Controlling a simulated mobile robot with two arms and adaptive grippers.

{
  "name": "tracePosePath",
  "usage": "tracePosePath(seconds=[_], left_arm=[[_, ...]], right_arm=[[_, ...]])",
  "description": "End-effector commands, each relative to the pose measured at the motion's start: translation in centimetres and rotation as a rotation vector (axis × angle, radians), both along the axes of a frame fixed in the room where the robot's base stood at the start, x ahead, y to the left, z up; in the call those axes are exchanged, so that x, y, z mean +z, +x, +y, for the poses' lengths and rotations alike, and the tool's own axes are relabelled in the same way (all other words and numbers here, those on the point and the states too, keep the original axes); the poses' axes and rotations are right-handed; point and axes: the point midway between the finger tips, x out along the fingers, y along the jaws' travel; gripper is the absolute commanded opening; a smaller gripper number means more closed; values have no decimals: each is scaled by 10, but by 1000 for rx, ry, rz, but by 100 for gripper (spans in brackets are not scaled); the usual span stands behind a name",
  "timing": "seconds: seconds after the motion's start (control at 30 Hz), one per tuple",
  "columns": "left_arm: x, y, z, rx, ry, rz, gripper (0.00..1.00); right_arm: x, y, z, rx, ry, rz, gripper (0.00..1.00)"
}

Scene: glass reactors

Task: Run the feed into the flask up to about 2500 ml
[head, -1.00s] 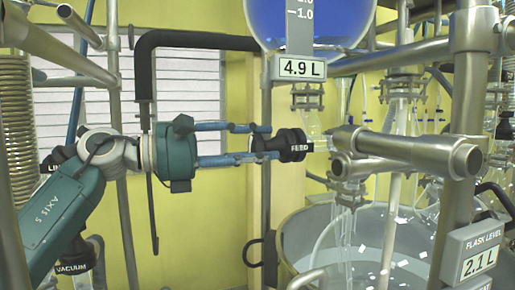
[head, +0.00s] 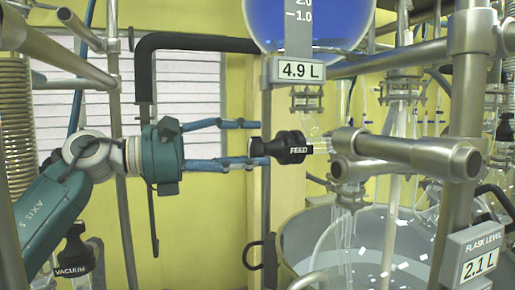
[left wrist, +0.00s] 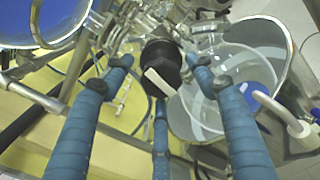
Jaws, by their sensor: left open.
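The black FEED knob (head: 283,148) sits on a horizontal glass stem below the blue-filled vessel (head: 310,22), whose display (head: 297,70) reads 4.9 L. The FLASK LEVEL display (head: 480,263) reads 2.1 L. The clear flask (head: 365,245) sits low in a steel bath. My left gripper (head: 257,143) is open, its blue fingers reaching toward the knob from the left. In the left wrist view, the knob (left wrist: 161,58) with its pale bar lies between the spread fingers (left wrist: 158,80), apparently ungripped. My right gripper is not in view.
Steel rails and a clamp (head: 410,150) stand just right of the knob. A black bent bar (head: 145,100) hangs behind my left arm. A VACUUM knob (head: 75,255) is at lower left. The steel bath rim (head: 300,225) lies below.

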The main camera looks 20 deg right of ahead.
Motion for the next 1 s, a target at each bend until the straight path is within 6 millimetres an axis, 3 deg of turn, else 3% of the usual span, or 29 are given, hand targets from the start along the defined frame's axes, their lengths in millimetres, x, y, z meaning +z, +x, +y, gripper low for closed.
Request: tracePosePath(seconds=[0.2,0.43,1.0], left_arm=[[0,-1,50,3,-1,0,57],[1,-3,87,1,-2,-1,57],[1,-4,107,11,-5,18,57]], right_arm=[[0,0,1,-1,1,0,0],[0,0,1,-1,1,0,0],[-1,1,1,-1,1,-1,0]])
